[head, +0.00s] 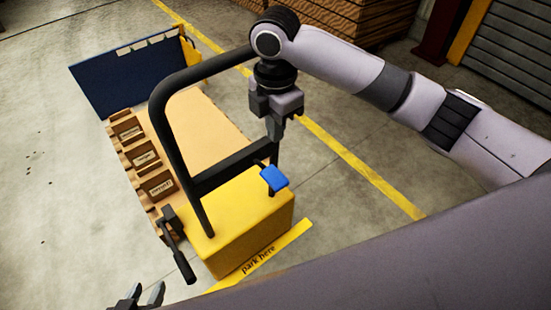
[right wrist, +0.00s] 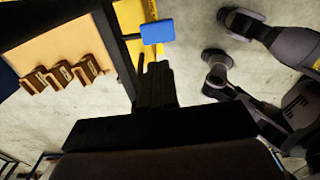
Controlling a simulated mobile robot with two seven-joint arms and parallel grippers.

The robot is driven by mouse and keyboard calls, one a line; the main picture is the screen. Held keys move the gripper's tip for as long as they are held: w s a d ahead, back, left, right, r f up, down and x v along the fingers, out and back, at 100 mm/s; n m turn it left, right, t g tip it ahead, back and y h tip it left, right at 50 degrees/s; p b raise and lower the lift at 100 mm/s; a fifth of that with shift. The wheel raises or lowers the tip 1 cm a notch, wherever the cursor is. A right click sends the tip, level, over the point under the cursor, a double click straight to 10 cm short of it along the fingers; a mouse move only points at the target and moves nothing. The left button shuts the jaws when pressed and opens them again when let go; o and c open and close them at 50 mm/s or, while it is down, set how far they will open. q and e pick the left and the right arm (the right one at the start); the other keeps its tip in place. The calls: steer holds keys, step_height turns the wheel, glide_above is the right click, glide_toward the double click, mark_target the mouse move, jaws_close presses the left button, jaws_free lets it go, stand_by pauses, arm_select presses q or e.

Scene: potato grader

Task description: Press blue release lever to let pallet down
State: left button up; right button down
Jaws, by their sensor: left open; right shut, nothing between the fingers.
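The blue release lever (head: 273,179) is a small blue pad on a dark stem, at the handle side of the yellow truck body (head: 250,225). It also shows in the right wrist view (right wrist: 157,32), just beyond my right fingertips. My right gripper (head: 273,138) is shut and empty, pointing down above the lever and apart from it; its fingers also show in the right wrist view (right wrist: 157,66). The pallet (head: 215,125) is a flat tan deck beyond the yellow body. My left gripper (head: 139,298) is open at the bottom edge, far from the lever.
A black handle frame (head: 163,130) rises from the yellow body beside my right gripper. A black side lever (head: 178,250) hangs at its left. Labelled wooden blocks (head: 143,156) line the pallet's left side. A blue panel (head: 120,78) stands at the far end. Floor to the right is clear.

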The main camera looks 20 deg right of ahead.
mark_target(276, 178)
step_height(276, 178, down, 14)
steer(key=shift+r+b, duration=0.1)
steer(key=shift+b, duration=1.05)
steer(key=shift+s, duration=0.1)
